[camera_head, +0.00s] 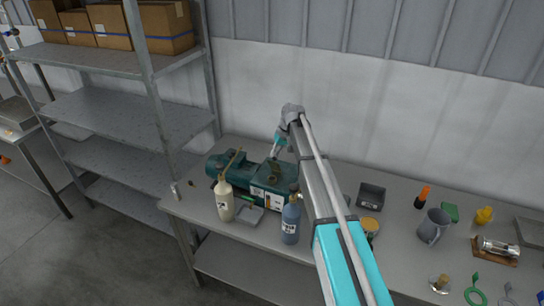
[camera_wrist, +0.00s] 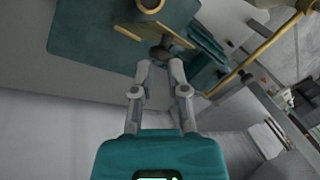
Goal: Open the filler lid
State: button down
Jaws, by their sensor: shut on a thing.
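The green pump (camera_head: 217,165) stands on the workbench, with a pale label on its front. Its green body also shows upside down in the wrist view (camera_wrist: 85,45). My gripper (camera_wrist: 160,63) is shut on a small dark knob (camera_wrist: 161,51) at the pump; I take this knob to be part of the filler lid. A tan strip (camera_wrist: 135,35) and a brass ring (camera_wrist: 150,5) are close by the knob. In the head view my gripper (camera_head: 275,153) reaches down onto the pump's top from behind. The lid is too small there to tell its angle.
A cream bottle (camera_head: 224,201) and a blue-grey bottle (camera_head: 291,220) stand in front of the pump. A dark tray (camera_head: 371,196), a yellow-topped tin (camera_head: 369,227) and a grey jug (camera_head: 433,226) are to the right. Metal shelving (camera_head: 130,115) is on the left.

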jog(key=shift+w+d+f, duration=0.4)
jog(key=shift+w+d, duration=0.3)
jog(key=shift+d, duration=0.05)
